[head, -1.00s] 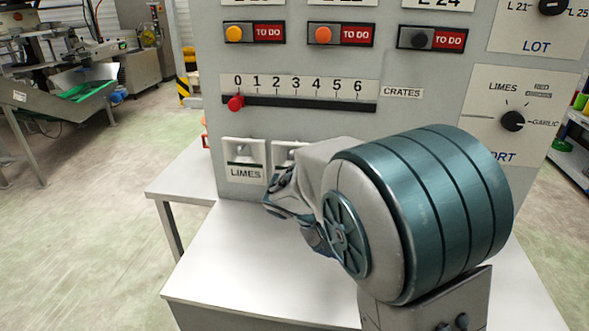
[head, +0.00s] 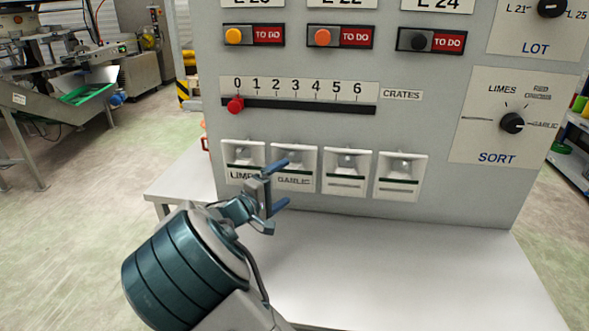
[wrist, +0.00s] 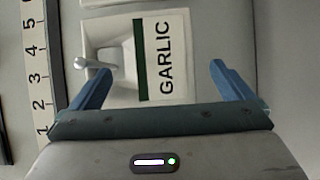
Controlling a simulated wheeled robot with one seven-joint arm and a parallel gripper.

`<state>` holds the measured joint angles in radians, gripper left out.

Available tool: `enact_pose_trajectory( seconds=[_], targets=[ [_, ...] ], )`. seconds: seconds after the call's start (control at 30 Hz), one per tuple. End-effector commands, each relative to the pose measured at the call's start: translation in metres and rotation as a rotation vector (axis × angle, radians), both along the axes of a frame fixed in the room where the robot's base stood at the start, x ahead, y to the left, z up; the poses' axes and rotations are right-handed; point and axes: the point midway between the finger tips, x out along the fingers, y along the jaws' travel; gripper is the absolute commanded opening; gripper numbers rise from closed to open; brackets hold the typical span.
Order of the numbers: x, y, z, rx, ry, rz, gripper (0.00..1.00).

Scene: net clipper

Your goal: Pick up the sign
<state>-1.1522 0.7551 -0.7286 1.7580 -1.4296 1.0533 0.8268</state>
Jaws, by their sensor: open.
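A white sign reading GARLIC (head: 297,181) sits in the second holder from the left on the grey panel. In the wrist view the GARLIC sign (wrist: 176,50) appears turned sideways, with a dark green strip along one edge. My gripper (head: 287,182) is open and empty, in front of that holder, and partly covers it in the head view. In the wrist view its two blue fingers (wrist: 162,72) stand either side of the sign's near end. I cannot tell the remaining gap to the panel. A LIMES sign (head: 241,175) is in the left holder, partly hidden by my gripper.
Two more holders, third (head: 346,172) and fourth (head: 402,177), are to the right. A crates slider (head: 235,104) with a red knob is above, and a sort dial (head: 512,122) is at right. The white tabletop (head: 400,275) below is clear.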

Motion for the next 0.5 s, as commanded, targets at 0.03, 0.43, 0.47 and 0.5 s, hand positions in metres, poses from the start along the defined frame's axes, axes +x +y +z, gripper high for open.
enact_pose_trajectory(
  seconds=[0.03, 0.43, 0.47, 0.5],
  targets=[
    [0.005, -0.005, 0.001, -0.001, 0.0, -0.002, 1.0],
    [0.029, -0.029, 0.002, -0.001, 0.001, -0.004, 1.0],
    [0.032, -0.032, 0.002, -0.001, 0.001, -0.003, 1.0],
    [0.037, -0.037, 0.002, -0.002, 0.002, -0.004, 1.0]
  ],
)
